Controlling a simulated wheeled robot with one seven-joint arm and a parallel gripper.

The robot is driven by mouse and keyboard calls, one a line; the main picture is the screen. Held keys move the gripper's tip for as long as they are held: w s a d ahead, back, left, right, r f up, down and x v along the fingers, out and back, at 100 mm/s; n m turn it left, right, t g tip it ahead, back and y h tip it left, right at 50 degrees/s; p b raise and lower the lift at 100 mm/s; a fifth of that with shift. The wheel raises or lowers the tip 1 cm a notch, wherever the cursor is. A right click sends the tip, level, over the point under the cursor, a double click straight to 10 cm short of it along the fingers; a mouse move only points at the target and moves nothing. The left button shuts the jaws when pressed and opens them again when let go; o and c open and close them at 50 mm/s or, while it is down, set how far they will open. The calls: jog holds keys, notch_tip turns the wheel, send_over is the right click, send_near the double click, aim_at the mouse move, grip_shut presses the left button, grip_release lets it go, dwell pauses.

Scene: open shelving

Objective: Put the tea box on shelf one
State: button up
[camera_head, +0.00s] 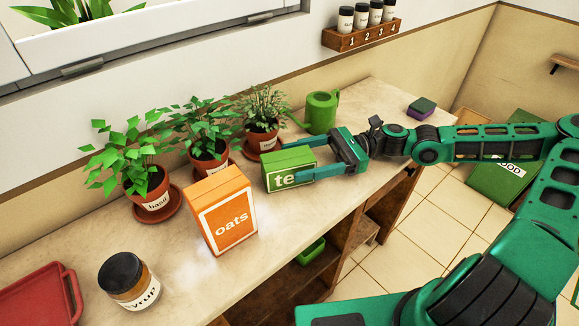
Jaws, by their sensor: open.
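The green tea box (288,168) stands on the counter, its white lettering partly covered by a finger. My gripper (305,156) reaches in from the right with its fingers spread around the tea box, one on the near side and one on the far side. The jaws are open; I cannot tell whether either finger touches the box. Open shelving (345,240) shows under the counter's front edge. No shelf there carries a readable number, so I cannot tell which is shelf one.
An orange oats box (226,212) stands left of the tea box. Potted plants (207,140) and a green watering can (321,112) stand behind. A syrup jar (128,280) and red tray (40,297) are at left. A numbered jar rack (361,36) hangs above.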

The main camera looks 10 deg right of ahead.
aim_at(263, 168)
jog(key=shift+s+a, duration=0.25)
jog(key=shift+a, duration=1)
jog(key=shift+s+a, duration=0.25)
jog(key=shift+a, duration=1)
jog(key=c, duration=1.3)
